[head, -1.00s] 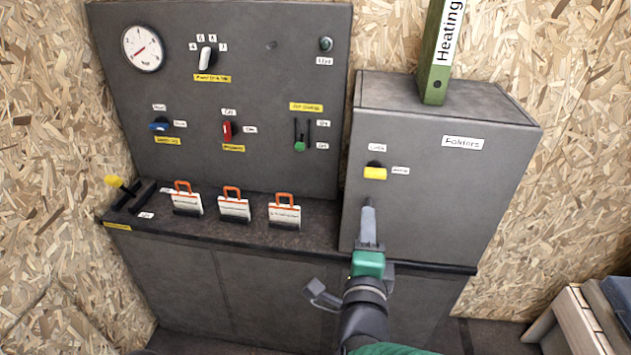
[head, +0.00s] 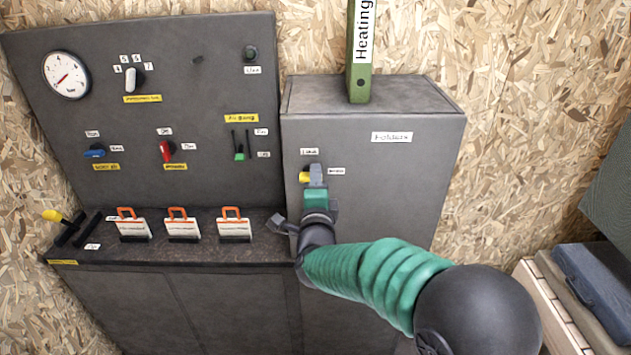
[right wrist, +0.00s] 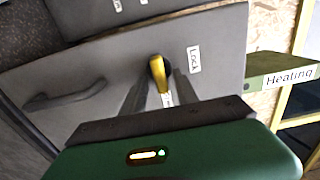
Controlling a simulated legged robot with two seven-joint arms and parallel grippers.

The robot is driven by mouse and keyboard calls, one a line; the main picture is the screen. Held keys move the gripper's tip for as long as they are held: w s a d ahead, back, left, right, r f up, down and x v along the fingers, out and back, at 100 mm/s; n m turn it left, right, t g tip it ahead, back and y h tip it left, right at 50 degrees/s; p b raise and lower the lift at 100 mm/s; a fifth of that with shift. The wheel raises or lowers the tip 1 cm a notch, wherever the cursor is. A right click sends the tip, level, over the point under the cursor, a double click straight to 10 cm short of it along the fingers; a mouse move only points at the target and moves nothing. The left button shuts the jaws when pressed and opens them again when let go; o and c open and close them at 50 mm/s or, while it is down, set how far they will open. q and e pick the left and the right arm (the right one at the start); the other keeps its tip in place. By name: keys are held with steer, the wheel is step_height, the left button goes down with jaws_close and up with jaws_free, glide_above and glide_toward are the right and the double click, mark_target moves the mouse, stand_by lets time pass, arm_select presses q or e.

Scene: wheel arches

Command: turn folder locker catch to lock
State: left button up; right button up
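In the right wrist view the catch (right wrist: 158,70) lies between the two fingers of my right gripper (right wrist: 161,80), with a visible gap on each side. The catch's long side points toward a partly hidden label (right wrist: 167,99), across from the Lock label (right wrist: 194,60). Whether the fingers touch the catch cannot be told. My left gripper is not in view.
A door handle (right wrist: 70,95) shows in the right wrist view. A green Heating folder (head: 360,60) stands on the locker. To the left are a control panel (head: 200,75) with switches and several orange-handled tags on the counter (head: 270,255). A wooden bench (head: 560,310) is at lower right.

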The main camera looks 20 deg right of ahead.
steer(key=shift+w+a, duration=0.2)
steer(key=shift+a, duration=0.65)
steer(key=c, duration=0.5)
steer(key=shift+s+a, duration=0.1)
steer(key=shift+a, duration=0.05)
jaws_close()
steer(key=shift+d, duration=0.4)
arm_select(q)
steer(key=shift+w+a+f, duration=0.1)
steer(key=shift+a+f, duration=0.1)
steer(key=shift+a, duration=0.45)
